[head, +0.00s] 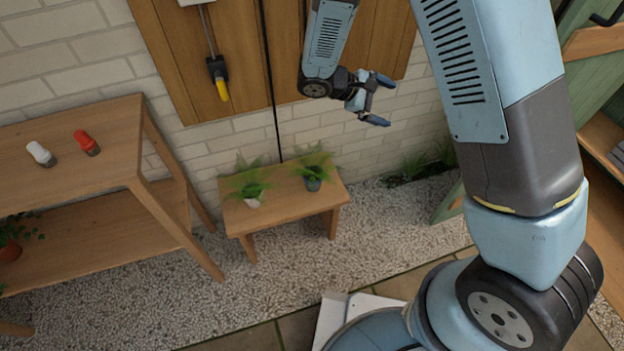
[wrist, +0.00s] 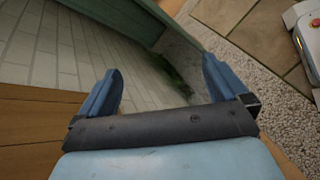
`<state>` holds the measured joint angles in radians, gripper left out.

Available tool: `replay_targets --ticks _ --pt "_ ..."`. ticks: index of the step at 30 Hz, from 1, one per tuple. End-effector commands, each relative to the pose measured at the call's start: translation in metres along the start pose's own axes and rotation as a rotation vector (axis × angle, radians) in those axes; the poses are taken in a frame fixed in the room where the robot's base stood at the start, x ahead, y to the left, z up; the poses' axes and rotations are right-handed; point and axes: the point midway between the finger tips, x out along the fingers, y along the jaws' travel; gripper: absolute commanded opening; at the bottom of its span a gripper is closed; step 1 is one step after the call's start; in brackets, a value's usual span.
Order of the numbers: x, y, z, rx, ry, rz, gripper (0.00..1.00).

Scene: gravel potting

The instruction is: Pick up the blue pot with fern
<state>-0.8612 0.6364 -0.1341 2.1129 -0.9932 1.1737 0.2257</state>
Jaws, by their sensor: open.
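Two potted ferns stand on a small wooden bench (head: 285,208) in the head view. The right one sits in a dark blue-grey pot (head: 313,184), with green fronds (head: 313,163) above it. The left fern (head: 246,182) sits in a white pot (head: 252,202). My gripper (head: 384,101) is open and empty, up near the wall, above and to the right of the bench. In the wrist view my gripper (wrist: 165,85) shows its two blue fingers spread apart with nothing between them. Neither fern pot shows in the wrist view.
Brick wall lies behind the bench; gravel (head: 290,260) in front is clear.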

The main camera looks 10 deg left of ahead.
Motion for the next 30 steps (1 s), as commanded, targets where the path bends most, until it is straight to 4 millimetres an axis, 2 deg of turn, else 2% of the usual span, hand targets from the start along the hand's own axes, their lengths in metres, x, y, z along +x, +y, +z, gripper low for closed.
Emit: replay_targets --ticks 1,3,11,17,21,30 --pt "-0.002 -0.008 -0.018 -0.043 -0.011 0.046 1.00" --pt "-0.004 -0.018 -0.039 -0.092 -0.023 0.107 1.00" --pt "-0.012 -0.060 -0.116 -0.270 -0.057 0.352 1.00" --pt "-0.017 -0.102 -0.171 -0.400 -0.071 0.549 1.00" --pt "-0.018 -0.137 -0.208 -0.490 -0.073 0.693 1.00" --pt "-0.011 -0.222 -0.275 -0.678 -0.062 1.007 1.00"
